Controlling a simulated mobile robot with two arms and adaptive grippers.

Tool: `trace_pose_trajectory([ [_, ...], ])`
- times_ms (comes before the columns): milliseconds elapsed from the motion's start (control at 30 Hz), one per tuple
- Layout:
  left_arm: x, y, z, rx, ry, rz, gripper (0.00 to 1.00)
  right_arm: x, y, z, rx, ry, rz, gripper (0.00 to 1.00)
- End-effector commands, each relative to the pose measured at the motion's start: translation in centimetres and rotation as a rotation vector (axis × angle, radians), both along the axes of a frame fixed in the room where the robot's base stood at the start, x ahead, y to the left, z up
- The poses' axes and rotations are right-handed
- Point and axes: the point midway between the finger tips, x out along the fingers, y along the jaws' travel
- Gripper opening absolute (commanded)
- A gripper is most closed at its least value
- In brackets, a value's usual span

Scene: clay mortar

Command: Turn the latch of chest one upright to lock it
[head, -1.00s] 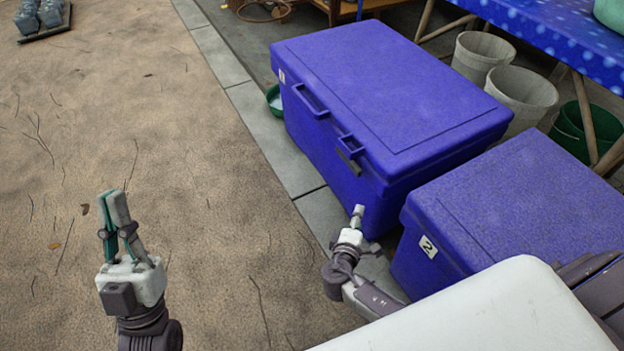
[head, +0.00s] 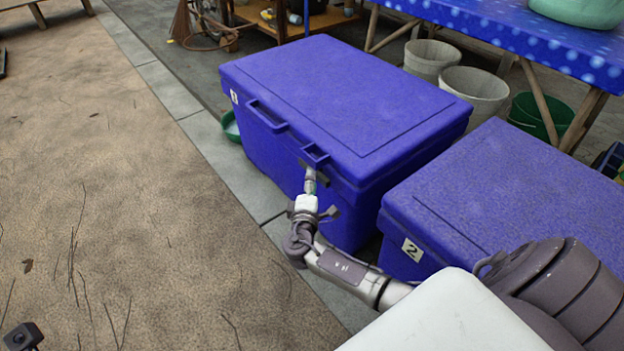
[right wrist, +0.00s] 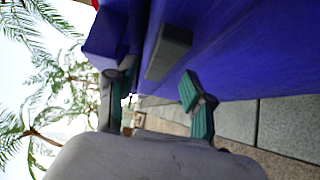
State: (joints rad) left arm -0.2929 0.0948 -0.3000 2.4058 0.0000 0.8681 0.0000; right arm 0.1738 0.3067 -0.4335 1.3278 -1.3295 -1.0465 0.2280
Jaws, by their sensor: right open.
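Chest one (head: 345,95) is the far blue chest, lid shut, with a "1" label on its front. Its latch is a dark grey bar (right wrist: 168,52) on the front below the lid edge, lying roughly along that edge. In the head view it is mostly hidden behind my right gripper (head: 311,178). My right gripper is open, its fingers pointing at the chest front by the latch. In the right wrist view the latch shows ahead, between the gripper's spread fingers (right wrist: 152,80); I cannot tell whether they touch it. My left gripper's fingers are out of view.
A second blue chest (head: 520,190), labelled 2, stands close on the right. Behind are pale buckets (head: 472,92), a green bucket (head: 538,115) and a table with a blue cloth (head: 500,35). A green bowl (head: 230,125) sits left of chest one.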

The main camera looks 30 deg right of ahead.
Motion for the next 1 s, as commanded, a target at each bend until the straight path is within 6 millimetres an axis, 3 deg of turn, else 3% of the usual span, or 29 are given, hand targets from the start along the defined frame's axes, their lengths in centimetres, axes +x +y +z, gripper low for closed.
trace_pose_trajectory([
  [200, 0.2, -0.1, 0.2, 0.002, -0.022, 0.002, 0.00, 1.7, -1.5, -0.1, -0.001, 0.001, -0.001, 0.52],
  [533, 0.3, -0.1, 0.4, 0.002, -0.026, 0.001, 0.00, 1.9, -1.7, 0.0, -0.001, 0.001, 0.000, 0.52],
  [867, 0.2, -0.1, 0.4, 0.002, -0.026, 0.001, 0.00, 1.9, -1.7, 0.0, 0.000, 0.001, 0.000, 0.00],
  [1000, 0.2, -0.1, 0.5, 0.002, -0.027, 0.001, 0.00, 1.9, -1.7, 0.0, 0.000, 0.003, 0.000, 0.00],
])
